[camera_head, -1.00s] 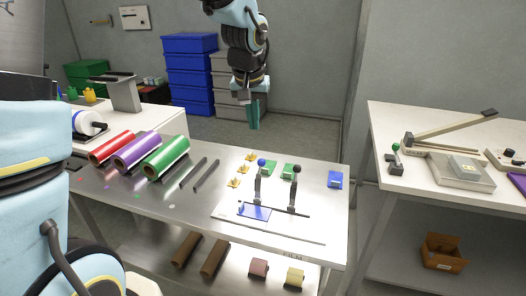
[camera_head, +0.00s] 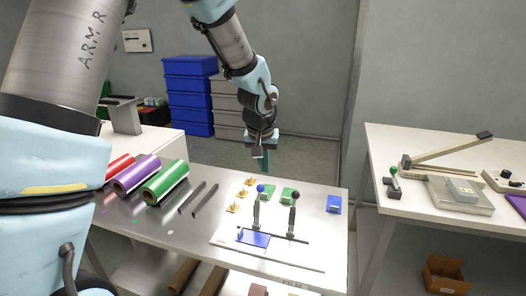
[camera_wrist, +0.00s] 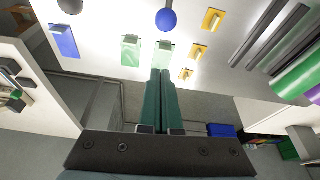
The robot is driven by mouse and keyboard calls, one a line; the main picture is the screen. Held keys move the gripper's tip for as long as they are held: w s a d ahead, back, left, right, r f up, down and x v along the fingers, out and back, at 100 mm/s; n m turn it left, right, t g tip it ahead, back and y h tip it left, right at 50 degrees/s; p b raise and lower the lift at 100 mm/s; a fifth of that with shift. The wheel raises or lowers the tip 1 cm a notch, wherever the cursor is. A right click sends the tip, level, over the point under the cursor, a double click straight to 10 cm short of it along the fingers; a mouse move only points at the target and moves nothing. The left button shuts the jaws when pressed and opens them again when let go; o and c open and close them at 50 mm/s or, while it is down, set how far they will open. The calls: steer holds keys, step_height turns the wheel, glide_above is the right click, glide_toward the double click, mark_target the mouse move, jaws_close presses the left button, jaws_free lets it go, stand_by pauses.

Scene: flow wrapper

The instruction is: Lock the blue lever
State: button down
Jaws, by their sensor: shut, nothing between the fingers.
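The blue lever is a dark upright post with a blue ball knob (camera_head: 261,188), standing on the metal table beside a similar lever with a black knob (camera_head: 294,195). In the wrist view the blue knob (camera_wrist: 166,20) is near the top middle and the black knob (camera_wrist: 70,5) is at the top left. A blue plate (camera_head: 254,238) lies in front of the blue lever. My gripper (camera_head: 263,165) points down above the table's back edge, behind the levers and apart from them. Its green fingers (camera_wrist: 161,100) are together and empty.
Green blocks (camera_head: 287,195) and yellow clips (camera_head: 241,195) sit near the levers, with a blue block (camera_head: 334,204) to the right. Coloured rolls (camera_head: 165,180) and dark bars (camera_head: 198,199) lie to the left. A white table (camera_head: 380,150) stands at right.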

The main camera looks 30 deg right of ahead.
mark_target(258, 204)
steer(key=shift+s+a+f+p, duration=0.35)
steer(key=shift+s+a+f, duration=0.2)
steer(key=shift+s, duration=0.1)
steer(key=shift+s+a+f+p, duration=0.35)
steer(key=shift+s+a+f, duration=0.15)
steer(key=shift+s, duration=0.15)
steer(key=shift+f+b, duration=0.15)
steer(key=shift+b, duration=0.55)
steer(key=shift+s+a+r+t+b, duration=0.2)
steer(key=shift+s+t+b, duration=0.1)
steer(key=shift+b, duration=0.45)
